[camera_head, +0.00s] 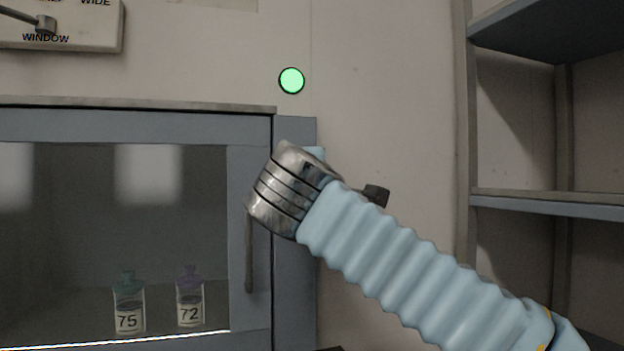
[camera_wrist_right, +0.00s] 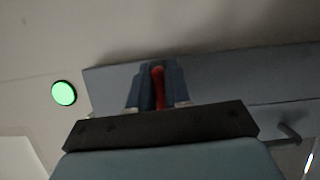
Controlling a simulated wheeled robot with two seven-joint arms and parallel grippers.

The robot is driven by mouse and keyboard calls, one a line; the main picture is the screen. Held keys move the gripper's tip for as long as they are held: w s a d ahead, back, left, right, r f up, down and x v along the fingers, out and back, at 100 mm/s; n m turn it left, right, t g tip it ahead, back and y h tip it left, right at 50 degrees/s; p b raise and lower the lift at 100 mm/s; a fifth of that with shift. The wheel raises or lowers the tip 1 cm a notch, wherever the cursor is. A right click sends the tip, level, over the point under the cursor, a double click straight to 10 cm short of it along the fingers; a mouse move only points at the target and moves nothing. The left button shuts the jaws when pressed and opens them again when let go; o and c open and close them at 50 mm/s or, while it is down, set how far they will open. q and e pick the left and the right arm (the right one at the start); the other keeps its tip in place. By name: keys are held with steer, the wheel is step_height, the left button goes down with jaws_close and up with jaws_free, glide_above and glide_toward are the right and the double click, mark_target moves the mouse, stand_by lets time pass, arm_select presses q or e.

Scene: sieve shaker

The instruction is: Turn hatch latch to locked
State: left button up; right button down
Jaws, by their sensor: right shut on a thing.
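The hatch (camera_head: 250,160) is a blue-grey framed cabinet front with a dark window, at the left in the head view. Its grey-blue front also shows in the wrist view (camera_wrist_right: 235,80). My right arm reaches in from the right, and its silver wrist covers the upper right part of the hatch frame. In the right wrist view my right gripper (camera_wrist_right: 157,72) is shut on a red latch (camera_wrist_right: 158,88), which stands between the two dark fingers. In the head view the latch and fingers are hidden behind my wrist. My left gripper is not in view.
A round green light (camera_head: 291,80) is on the wall above the hatch. A vertical bar handle (camera_head: 249,255) is on the hatch's right edge. Bottles labelled 75 (camera_head: 128,305) and 72 (camera_head: 190,300) stand behind the window. Open shelves (camera_head: 545,203) are at the right.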

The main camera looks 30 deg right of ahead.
steer(key=shift+f+m, duration=0.15)
steer(key=shift+m, duration=0.15)
stand_by(0.4)
steer(key=c, duration=1.2)
jaws_free()
steer(key=shift+o, duration=0.2)
steer(key=v, duration=1.4)
steer(key=shift+w, duration=0.1)
